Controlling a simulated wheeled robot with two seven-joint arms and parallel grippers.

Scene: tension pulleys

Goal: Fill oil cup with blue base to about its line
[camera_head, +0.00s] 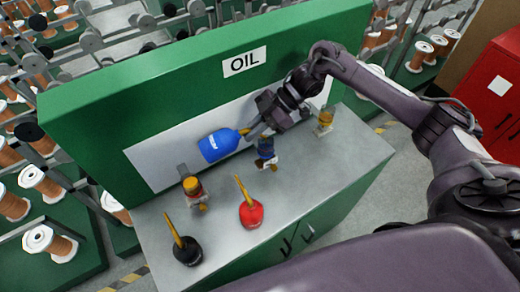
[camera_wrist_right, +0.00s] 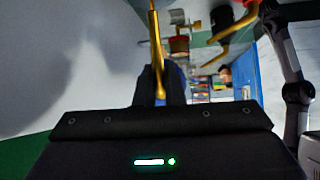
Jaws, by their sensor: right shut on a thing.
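The oil cup with blue base (camera_head: 266,148) stands on the grey bench top, right of centre in the head view. My right gripper (camera_head: 251,133) is shut on the blue oil can (camera_head: 219,145) near its yellow spout. The can is tipped on its side above the bench, its wide bottom to the left and its spout end toward the gripper and the cup. In the right wrist view the yellow spout (camera_wrist_right: 157,60) runs down in front of the fingers. The cup's oil level and line are too small to read. My left gripper is out of view.
A red oil can (camera_head: 251,212) and a black oil can (camera_head: 187,250) stand at the bench's front left. A cup with a red part (camera_head: 193,190) stands left, and a yellowish cup (camera_head: 324,121) stands right. The green back panel (camera_head: 120,100) with the OIL sign rises behind.

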